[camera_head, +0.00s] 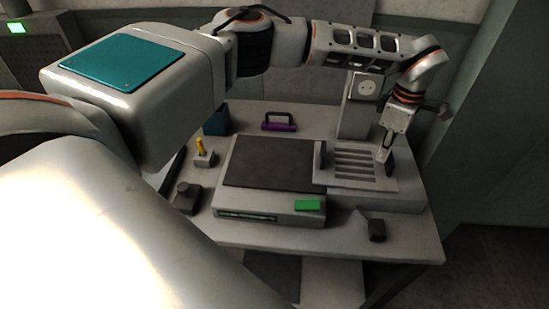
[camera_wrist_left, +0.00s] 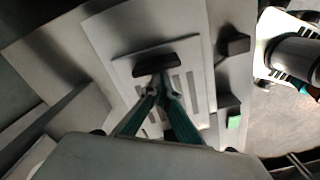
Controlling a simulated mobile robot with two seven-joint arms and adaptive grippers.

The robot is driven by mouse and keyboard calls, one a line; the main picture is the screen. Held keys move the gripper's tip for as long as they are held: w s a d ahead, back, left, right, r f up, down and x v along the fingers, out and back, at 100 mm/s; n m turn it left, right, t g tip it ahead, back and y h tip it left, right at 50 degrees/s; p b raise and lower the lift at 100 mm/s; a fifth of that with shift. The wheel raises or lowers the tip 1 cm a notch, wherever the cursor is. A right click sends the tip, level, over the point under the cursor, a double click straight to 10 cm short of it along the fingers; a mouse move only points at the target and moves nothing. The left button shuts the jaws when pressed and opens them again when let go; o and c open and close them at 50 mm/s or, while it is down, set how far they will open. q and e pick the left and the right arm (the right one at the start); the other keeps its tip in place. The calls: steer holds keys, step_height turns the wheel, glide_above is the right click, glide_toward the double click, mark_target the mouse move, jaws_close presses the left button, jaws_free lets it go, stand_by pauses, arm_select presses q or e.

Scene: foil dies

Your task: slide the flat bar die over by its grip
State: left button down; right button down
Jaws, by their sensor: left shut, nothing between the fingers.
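The slotted metal plate, which looks like the flat bar die (camera_head: 357,182), lies on the right part of the bench machine. It also shows in the wrist view (camera_wrist_left: 130,87). A dark upright grip (camera_head: 391,164) stands at its right end, and this grip shows as a dark bar in the wrist view (camera_wrist_left: 157,66). My left gripper (camera_head: 382,157) points down beside the grip. In the wrist view its fingertips (camera_wrist_left: 160,80) are together and empty, right at the grip's side. I cannot tell whether they touch it. My right gripper is not in view.
A dark flat pad (camera_head: 270,163) lies left of the plate, with a green button (camera_head: 307,205) in front. A purple handled piece (camera_head: 279,126) stands behind. A yellow lever (camera_head: 200,147) and a black knob (camera_head: 187,196) are at left. A dark block (camera_head: 377,230) sits near the front right edge.

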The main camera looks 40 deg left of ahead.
arm_select(q)
steer(key=shift+w+d, duration=0.45)
steer(key=shift+d, duration=0.35)
steer(key=shift+w+d, duration=0.5)
steer(key=shift+d, duration=0.25)
steer(key=shift+w+d, duration=0.45)
steer(key=shift+d, duration=0.35)
steer(key=shift+s+a+p, duration=0.35)
steer(key=shift+a+p, duration=0.25)
steer(key=shift+a, duration=0.05)
steer(key=shift+r+p, duration=0.45)
steer(key=shift+r, duration=1.05)
step_height(320, 180, up, 6)
